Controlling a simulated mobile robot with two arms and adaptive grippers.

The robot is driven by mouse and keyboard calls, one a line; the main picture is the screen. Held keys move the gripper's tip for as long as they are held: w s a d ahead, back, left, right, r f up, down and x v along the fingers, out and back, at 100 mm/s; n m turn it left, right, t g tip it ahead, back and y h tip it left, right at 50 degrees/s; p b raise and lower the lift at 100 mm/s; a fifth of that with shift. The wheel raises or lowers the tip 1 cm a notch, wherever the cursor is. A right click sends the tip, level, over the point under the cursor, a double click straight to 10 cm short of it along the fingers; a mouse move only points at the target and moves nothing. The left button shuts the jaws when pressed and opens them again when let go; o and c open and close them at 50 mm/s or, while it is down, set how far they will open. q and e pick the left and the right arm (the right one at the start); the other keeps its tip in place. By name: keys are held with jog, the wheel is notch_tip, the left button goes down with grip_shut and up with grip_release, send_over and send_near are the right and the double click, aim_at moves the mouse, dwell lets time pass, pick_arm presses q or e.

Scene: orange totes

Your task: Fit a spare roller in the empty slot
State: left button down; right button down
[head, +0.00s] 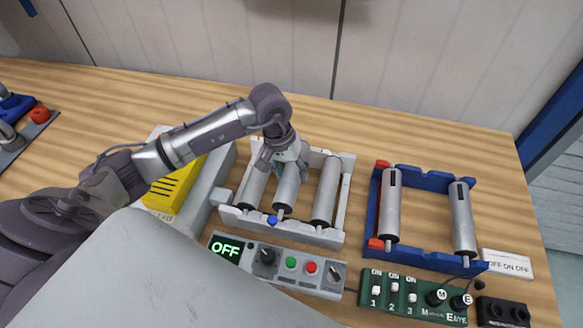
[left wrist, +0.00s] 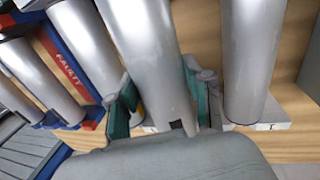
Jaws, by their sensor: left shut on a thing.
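A pale conveyor frame (head: 344,210) holds a left roller (head: 253,187) and a right roller (head: 327,190). My left gripper (head: 288,160) is shut on a grey roller (head: 287,192) between these two. In the left wrist view, the teal fingers (left wrist: 160,100) close on both sides of the held roller (left wrist: 140,40), with a neighbouring roller on either side. I cannot tell whether the held roller is fully seated. A blue rack (head: 425,262) on the right holds two rollers, left (head: 391,205) and right (head: 463,220), with a bare gap between. My right gripper is not in view.
A control box (head: 278,264) showing OFF stands in front of the frame. A green switch box (head: 412,297) lies before the blue rack. A yellow block (head: 175,185) is at the left. The wrist view shows a red strip marked FAULTY (left wrist: 68,65). Table behind the frames is clear.

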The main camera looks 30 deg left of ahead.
pick_arm(q)
jog(key=shift+f, duration=0.6)
jog(key=shift+f, duration=0.15)
jog(key=shift+f+b, duration=0.1)
jog(key=shift+b, duration=0.25)
jog(key=shift+f+b, duration=0.65)
jog(key=shift+b, duration=0.25)
jog(key=shift+f+b, duration=0.25)
jog(key=shift+b, duration=0.1)
jog(key=shift+c, duration=1.9)
grip_release()
jog(key=shift+s, duration=0.1)
jog(key=v, duration=1.2)
